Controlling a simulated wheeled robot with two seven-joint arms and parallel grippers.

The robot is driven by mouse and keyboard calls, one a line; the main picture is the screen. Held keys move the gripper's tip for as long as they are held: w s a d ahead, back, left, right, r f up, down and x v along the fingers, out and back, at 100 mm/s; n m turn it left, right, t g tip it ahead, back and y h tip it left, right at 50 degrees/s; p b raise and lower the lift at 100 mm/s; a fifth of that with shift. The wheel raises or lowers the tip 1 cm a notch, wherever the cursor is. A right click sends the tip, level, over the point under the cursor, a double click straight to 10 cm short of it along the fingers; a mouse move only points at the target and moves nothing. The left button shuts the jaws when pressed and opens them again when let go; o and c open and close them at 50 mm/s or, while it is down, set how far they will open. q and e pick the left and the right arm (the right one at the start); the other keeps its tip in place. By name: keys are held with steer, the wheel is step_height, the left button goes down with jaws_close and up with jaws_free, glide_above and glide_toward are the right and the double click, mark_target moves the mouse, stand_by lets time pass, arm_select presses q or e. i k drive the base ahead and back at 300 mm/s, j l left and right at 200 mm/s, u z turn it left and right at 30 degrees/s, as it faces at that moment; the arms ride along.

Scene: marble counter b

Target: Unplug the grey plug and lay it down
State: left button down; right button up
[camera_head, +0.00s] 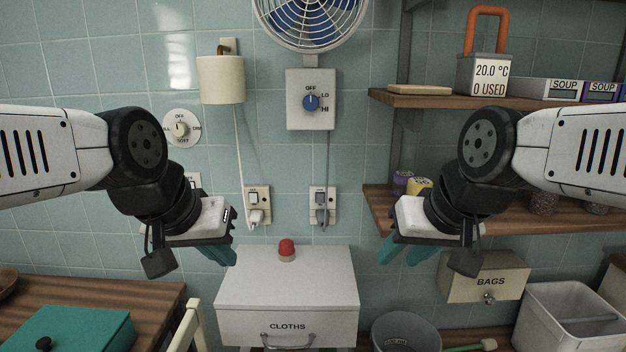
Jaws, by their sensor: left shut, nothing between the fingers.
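The grey plug (322,215) sits in the right-hand wall socket (328,192), and its grey cord runs up to the fan's switch box. My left gripper (229,261) is shut and empty, in front of the wall to the left of and below the sockets. My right gripper (397,262) has its teal fingertips apart with nothing seen between them, to the right of and below the grey plug. Neither gripper touches the plug.
A white plug (257,217) with a white cord fills the left socket. Below stands a white CLOTHS box (287,295) with a red button (287,246). Wooden shelves (440,100) are at the right, and a wooden counter (150,295) with a teal box (85,330) at the lower left.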

mark_target(322, 216)
steer(key=u, duration=1.65)
steer(key=k+l, duration=0.3)
steer(key=k, duration=0.15)
steer(key=k+l, duration=0.3)
steer(key=k, duration=0.1)
